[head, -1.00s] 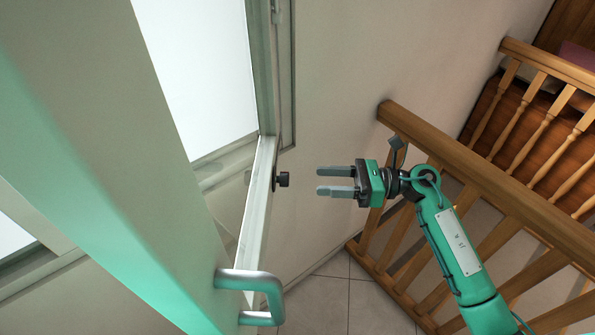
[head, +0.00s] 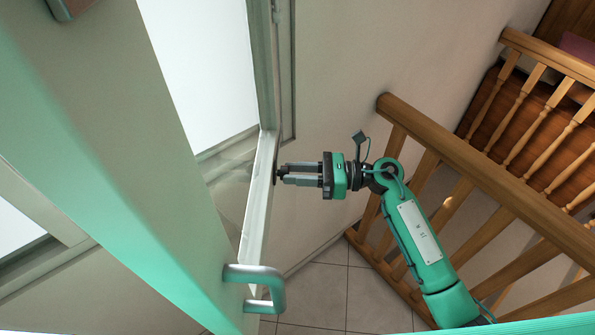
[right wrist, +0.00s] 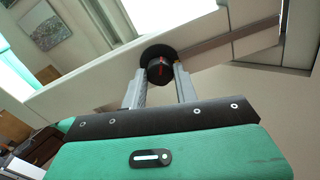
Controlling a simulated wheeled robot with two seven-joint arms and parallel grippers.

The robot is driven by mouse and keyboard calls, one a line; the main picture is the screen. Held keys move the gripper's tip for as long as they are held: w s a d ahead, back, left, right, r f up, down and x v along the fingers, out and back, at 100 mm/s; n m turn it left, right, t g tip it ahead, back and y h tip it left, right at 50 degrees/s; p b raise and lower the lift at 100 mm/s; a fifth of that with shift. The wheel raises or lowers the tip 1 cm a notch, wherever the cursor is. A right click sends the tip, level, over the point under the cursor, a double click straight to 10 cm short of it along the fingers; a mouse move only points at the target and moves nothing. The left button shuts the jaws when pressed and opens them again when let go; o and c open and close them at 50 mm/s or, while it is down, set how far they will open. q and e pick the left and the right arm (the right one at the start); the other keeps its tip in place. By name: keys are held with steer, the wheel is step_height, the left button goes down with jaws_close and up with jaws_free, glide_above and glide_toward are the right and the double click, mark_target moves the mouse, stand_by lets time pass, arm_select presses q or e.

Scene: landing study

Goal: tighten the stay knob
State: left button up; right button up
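The stay knob (right wrist: 160,68) is a small black round knob with a red mark, on the pale bar or frame edge beside the window. In the head view it is mostly hidden by the fingertips, with a dark bit (head: 277,172) showing. My right gripper (head: 282,174) reaches it from the right. Its two grey fingers lie on either side of the knob, drawn close together and seemingly touching it. The right wrist view also shows the fingertips (right wrist: 160,76) flanking the knob. My left gripper is not in view.
A large pale panel (head: 110,150) with a metal pull handle (head: 262,285) stands close on the left. A wooden banister (head: 480,180) runs along the right, close to my right arm. Tiled floor (head: 325,295) lies below.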

steer(key=shift+m, duration=0.4)
steer(key=shift+m+p, duration=3.15)
steer(key=shift+m, duration=4.15)
steer(key=shift+f, duration=0.1)
steer(key=o, duration=1)
steer(key=shift+c, duration=0.2)
steer(key=shift+d, duration=0.15)
